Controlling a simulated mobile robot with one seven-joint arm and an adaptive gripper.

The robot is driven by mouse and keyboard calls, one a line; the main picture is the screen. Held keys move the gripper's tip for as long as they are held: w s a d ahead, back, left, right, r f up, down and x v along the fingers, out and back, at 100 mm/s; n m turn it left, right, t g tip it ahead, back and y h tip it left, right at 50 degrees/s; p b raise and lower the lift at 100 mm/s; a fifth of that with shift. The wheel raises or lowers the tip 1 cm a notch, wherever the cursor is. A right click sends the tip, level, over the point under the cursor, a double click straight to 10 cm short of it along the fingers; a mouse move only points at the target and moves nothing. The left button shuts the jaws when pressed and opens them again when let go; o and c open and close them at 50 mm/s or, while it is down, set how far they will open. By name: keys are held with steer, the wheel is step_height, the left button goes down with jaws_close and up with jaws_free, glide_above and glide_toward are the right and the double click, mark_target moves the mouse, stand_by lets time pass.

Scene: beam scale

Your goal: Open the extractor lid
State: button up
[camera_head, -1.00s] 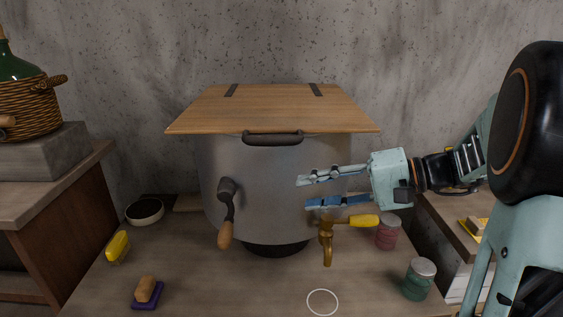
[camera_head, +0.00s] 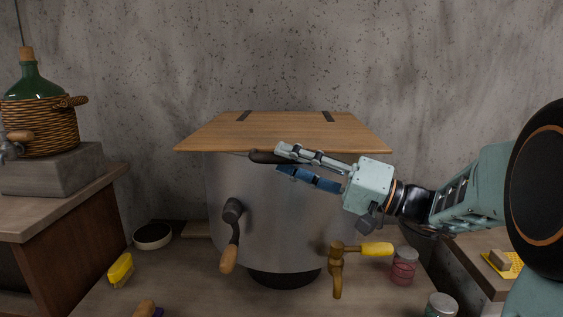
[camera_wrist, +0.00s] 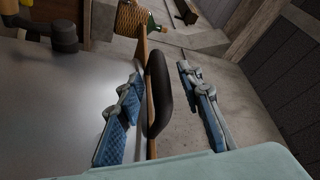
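The extractor (camera_head: 290,205) is a large grey metal drum on the table. Its flat wooden lid (camera_head: 285,130) lies closed on top, with two dark straps at the back. A dark handle (camera_head: 260,157) sits at the lid's front edge. My gripper (camera_head: 277,160) is in front of the lid's front edge, at the handle's right part, which it hides in the head view. In the wrist view, the dark handle (camera_wrist: 158,92) lies between the two open fingers, with a gap on each side. The lid shows there edge-on as a thin wooden strip.
A crank (camera_head: 233,225) and a brass tap with a yellow lever (camera_head: 376,249) stick out from the drum's front. Jars (camera_head: 403,267) stand at the right. A wicker-wrapped bottle (camera_head: 40,125) stands on a block at the left. The wall is behind.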

steer(key=shift+x, duration=1.05)
jaws_close()
